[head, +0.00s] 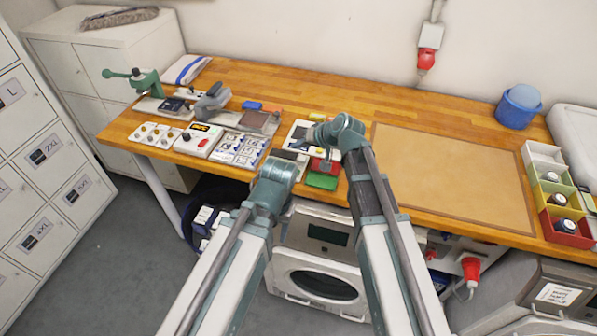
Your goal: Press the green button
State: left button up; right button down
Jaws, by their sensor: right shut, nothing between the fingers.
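A white panel with several round knobs (156,135) and a keypad-like panel (239,149) lie on the wooden bench (340,92). A green press (145,82) stands at back left. A tan mat (455,170) is bare. A blue tub (518,107) and coloured bins (565,229) stand right.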

aim_at(298, 173)
notch_tip(298, 173, down, 9)
jog(key=b, duration=0.9)
dwell(1.8)
jog(key=shift+f+b, duration=0.3)
jog(key=shift+f+b, duration=0.5)
dwell(0.6)
jog(key=shift+r, duration=0.1)
jog(key=shift+r+p, duration=0.85)
jog(key=shift+p, duration=0.05)
